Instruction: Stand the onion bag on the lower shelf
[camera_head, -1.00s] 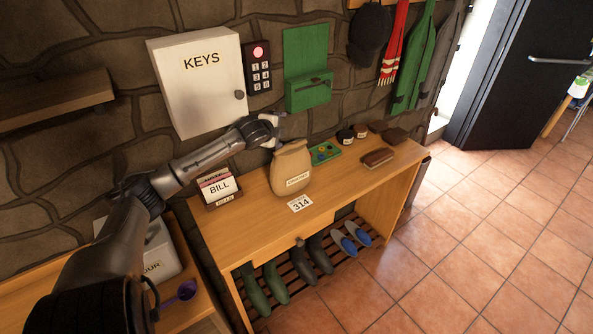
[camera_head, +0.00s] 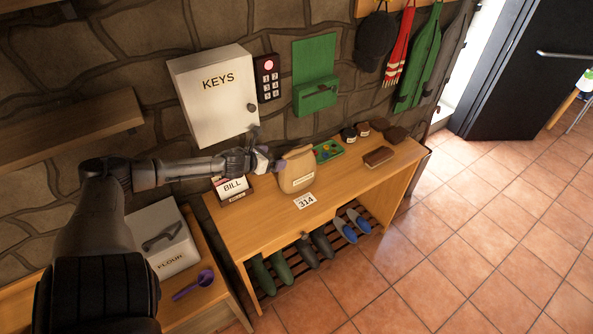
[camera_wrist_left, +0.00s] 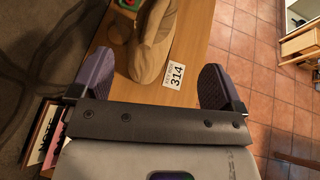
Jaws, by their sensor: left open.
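The onion bag, a tan paper bag with a folded top and a label (camera_head: 297,173), stands upright on the wooden bench (camera_head: 245,225). My left gripper (camera_head: 269,152) is open and empty at the bag's left side, near its upper part. In the left wrist view the bag (camera_wrist_left: 152,48) lies ahead, between the lines of the two purple-grey fingers; I cannot tell whether they touch it. A bare wooden wall shelf (camera_head: 65,130) is at the left, below the edge of a higher one (camera_head: 28,4). My right gripper is not in view.
A bill holder (camera_head: 233,187) stands left of the bag, close to my gripper. A 314 card (camera_head: 305,201) lies in front; a green tray (camera_head: 328,151) and a brush (camera_head: 379,156) are to the right. The key box (camera_head: 213,95) hangs above. Boots (camera_head: 282,268) stand below.

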